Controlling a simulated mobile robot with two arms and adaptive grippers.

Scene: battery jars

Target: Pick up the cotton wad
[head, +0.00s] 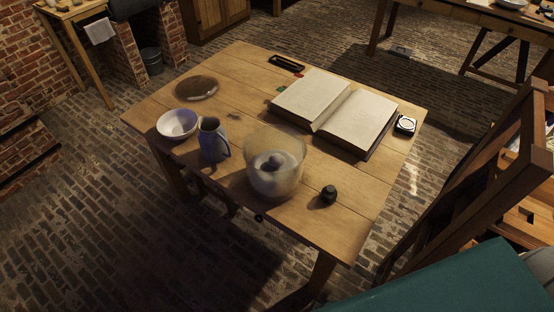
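I cannot clearly make out a cotton wad. A wide clear glass jar (288,147) stands near the front edge of the wooden table. Something pale with a dark rounded lump (273,162) shows inside the jar; I cannot tell whether the pale part is cotton. A small dark stopper-like object (329,194) stands on the table to the right of the jar. Neither of my grippers is in view.
A blue-grey jug (211,141) and a white bowl (177,124) stand left of the jar. A brown round plate (197,87), an open book (333,108) and a small round instrument (405,124) lie on the table (243,62). A wooden frame (463,187) stands at right.

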